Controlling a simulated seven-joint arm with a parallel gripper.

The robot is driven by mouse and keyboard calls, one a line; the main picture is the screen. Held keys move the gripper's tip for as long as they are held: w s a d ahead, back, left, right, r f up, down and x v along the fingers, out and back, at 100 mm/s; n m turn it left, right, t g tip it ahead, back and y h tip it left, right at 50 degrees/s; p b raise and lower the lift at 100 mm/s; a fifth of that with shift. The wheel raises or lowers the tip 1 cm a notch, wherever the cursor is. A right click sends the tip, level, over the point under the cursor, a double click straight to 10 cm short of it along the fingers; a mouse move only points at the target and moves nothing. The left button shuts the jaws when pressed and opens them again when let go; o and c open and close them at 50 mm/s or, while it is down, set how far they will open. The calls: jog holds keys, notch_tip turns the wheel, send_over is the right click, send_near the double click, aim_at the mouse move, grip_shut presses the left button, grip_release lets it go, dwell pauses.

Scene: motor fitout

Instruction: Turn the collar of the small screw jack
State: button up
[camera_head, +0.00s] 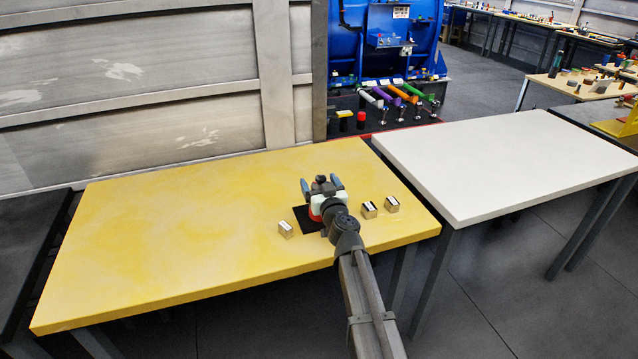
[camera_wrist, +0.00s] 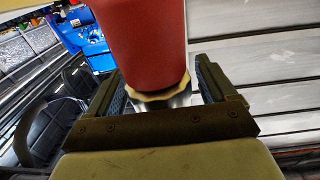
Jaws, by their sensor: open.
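My gripper (camera_head: 321,186) is above the black mat at the right of the yellow table, its two blue-grey fingers apart. In the wrist view, a red cylindrical body, apparently the screw jack (camera_wrist: 143,40), fills the top centre. Its brass-coloured collar (camera_wrist: 155,97) shows at the red part's end, between the two open fingers. A gap shows beside the right finger; contact at the left finger is unclear. In the head view only a little red (camera_head: 315,214) shows beside my gripper, which hides most of the jack.
A black mat (camera_head: 304,221) lies under my gripper. One small metal block (camera_head: 285,229) is left of it; two more, a near one (camera_head: 369,210) and a far one (camera_head: 392,204), are right. The yellow table (camera_head: 170,230) is clear at left. A white table (camera_head: 510,160) stands right.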

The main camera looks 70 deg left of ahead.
jog(key=d, duration=1.3)
jog(key=shift+s, duration=0.2)
jog(key=shift+d, duration=0.1)
jog(key=w+a, duration=0.2)
jog(key=w, duration=1.6)
jog(key=s+n+g+h, duration=0.3)
jog(key=s+n+g, duration=0.4)
jog(key=s+g, duration=0.4)
jog(key=x, duration=1.3)
jog(key=shift+s+a+f, duration=0.1)
jog(key=shift+a+f, duration=0.1)
jog(key=shift+a, duration=0.2)
jog(key=shift+c, duration=0.2)
